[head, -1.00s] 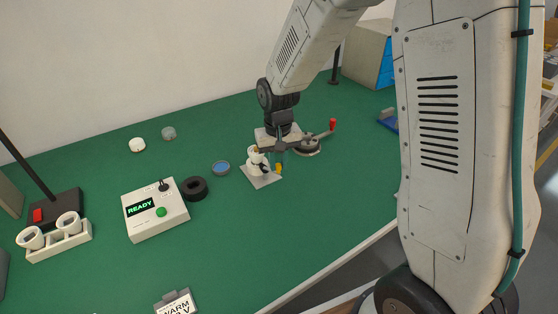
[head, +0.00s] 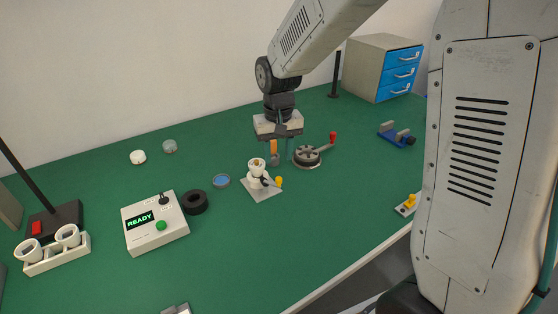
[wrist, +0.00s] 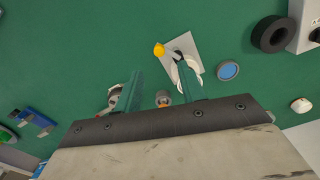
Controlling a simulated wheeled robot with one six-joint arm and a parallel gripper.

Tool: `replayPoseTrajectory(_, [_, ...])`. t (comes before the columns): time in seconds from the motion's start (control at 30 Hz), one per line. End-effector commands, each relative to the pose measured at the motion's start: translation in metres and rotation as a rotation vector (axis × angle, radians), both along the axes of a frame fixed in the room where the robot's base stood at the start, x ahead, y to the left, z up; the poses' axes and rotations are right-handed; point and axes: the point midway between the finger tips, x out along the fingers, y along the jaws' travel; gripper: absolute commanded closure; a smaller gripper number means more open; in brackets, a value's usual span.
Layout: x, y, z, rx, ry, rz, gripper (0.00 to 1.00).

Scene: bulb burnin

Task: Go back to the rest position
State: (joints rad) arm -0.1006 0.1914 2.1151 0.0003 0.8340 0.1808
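My gripper (head: 282,150) hangs from the arm above the green bench, just behind the white socket fixture. In the wrist view my gripper (wrist: 160,88) has its two teal fingers well apart, with nothing touching them. The socket fixture (head: 257,172) stands on a grey plate with a yellow-tipped lever. It also shows beyond the fingers in the wrist view (wrist: 190,45). A small orange and grey item (head: 273,150) shows behind the fixture. In the wrist view it (wrist: 163,99) lies between the fingers, apart from both.
A round clamp with a red-knobbed handle (head: 308,157) stands right of my gripper. A READY box (head: 160,228), black ring (head: 194,202) and blue disc (head: 221,181) lie left. A drawer cabinet (head: 378,75) and blue vise (head: 394,137) are farther right. The front middle bench is clear.

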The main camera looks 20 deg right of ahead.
Motion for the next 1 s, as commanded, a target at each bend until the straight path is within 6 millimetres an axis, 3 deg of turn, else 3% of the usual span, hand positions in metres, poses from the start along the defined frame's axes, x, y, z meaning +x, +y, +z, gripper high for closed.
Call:
replayPoseTrajectory(0.5, [-0.004,0.0,0.001,-0.002,0.017,0.014,0.6])
replayPoseTrajectory(0.63, [-0.037,-0.004,-0.002,-0.008,0.102,0.047,0.6])
replayPoseTrajectory(1.0, [-0.157,-0.026,0.068,-0.004,0.131,0.102,0.6])
